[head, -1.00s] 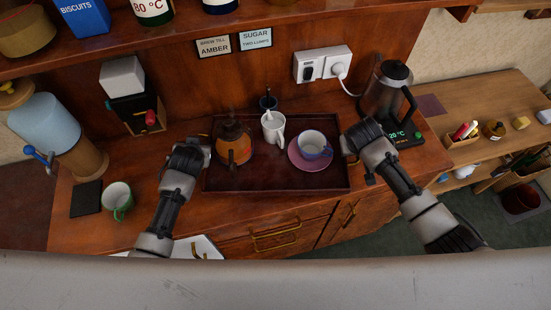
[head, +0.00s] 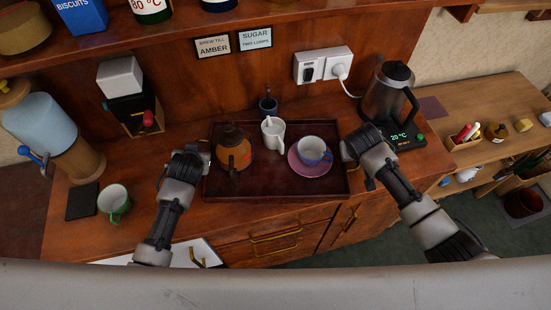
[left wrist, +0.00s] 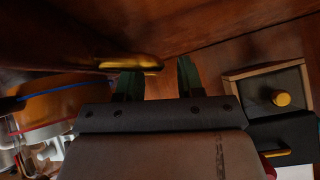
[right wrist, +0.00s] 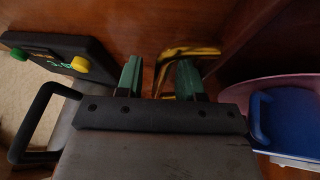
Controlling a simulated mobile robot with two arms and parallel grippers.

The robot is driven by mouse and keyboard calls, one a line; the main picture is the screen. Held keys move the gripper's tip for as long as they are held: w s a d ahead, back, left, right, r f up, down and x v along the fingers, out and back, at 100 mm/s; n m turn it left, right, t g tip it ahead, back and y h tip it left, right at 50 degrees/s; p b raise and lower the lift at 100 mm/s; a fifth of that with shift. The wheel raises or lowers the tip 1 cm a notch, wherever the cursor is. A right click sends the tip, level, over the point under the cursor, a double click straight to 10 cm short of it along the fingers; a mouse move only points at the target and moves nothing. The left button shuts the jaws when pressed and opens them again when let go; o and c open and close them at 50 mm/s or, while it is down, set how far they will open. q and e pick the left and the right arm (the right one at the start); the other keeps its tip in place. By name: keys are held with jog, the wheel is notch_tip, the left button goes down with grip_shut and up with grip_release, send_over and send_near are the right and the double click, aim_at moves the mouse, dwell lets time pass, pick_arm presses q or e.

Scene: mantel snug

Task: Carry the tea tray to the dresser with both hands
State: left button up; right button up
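The dark red-brown tea tray (head: 278,192) lies flat on a wooden cabinet top. It carries an amber-and-brown teapot (head: 233,158), a white jug (head: 273,133) and a blue-and-white cup (head: 312,148) on a pink saucer (head: 300,169). My left gripper (head: 202,155) is at the tray's left end. In the left wrist view its green fingers (left wrist: 159,80) are apart, with a gold handle (left wrist: 135,63) near the tips. My right gripper (head: 347,150) is at the right end. In the right wrist view its fingers (right wrist: 159,78) are apart, with a yellow-gold handle (right wrist: 190,50) close to the tips. I cannot tell contact.
A kettle (head: 385,95) on its base stands close to my right gripper. A green-and-white mug (head: 113,203) and a blue-topped dispenser (head: 40,122) stand left. A lower wooden surface (head: 480,95) at right holds small items.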

pick_arm(q)
jog(key=v, duration=1)
jog(key=shift+s+r, duration=0.2)
jog(key=shift+s, duration=0.05)
pick_arm(e)
jog(key=v, duration=1.2)
